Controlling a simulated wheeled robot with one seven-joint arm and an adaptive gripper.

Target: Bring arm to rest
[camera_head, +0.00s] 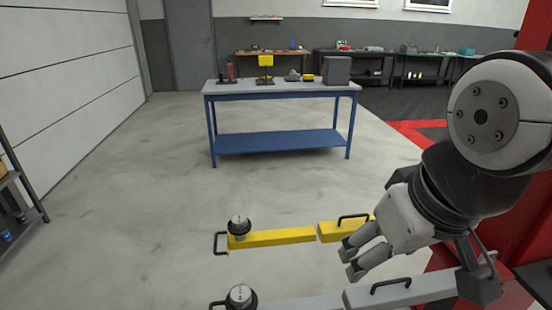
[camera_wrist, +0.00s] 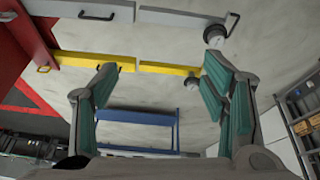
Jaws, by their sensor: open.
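My gripper (camera_head: 366,256) is at the lower right of the head view, at the end of my bent arm. It appears beside the yellow bar (camera_head: 272,238) and the grey bar (camera_head: 402,291) in the picture; I cannot tell how far above them it is. In the wrist view my gripper (camera_wrist: 160,95) has its two green-padded fingers wide apart. Nothing is between the fingers but the distant floor, the yellow bar (camera_wrist: 170,69) and the blue table (camera_wrist: 135,116) behind.
A blue workbench (camera_head: 277,142) with small items and a grey box (camera_head: 336,71) stands ahead. A shelf (camera_head: 20,200) is at the left edge. The floor (camera_head: 130,210) between is clear.

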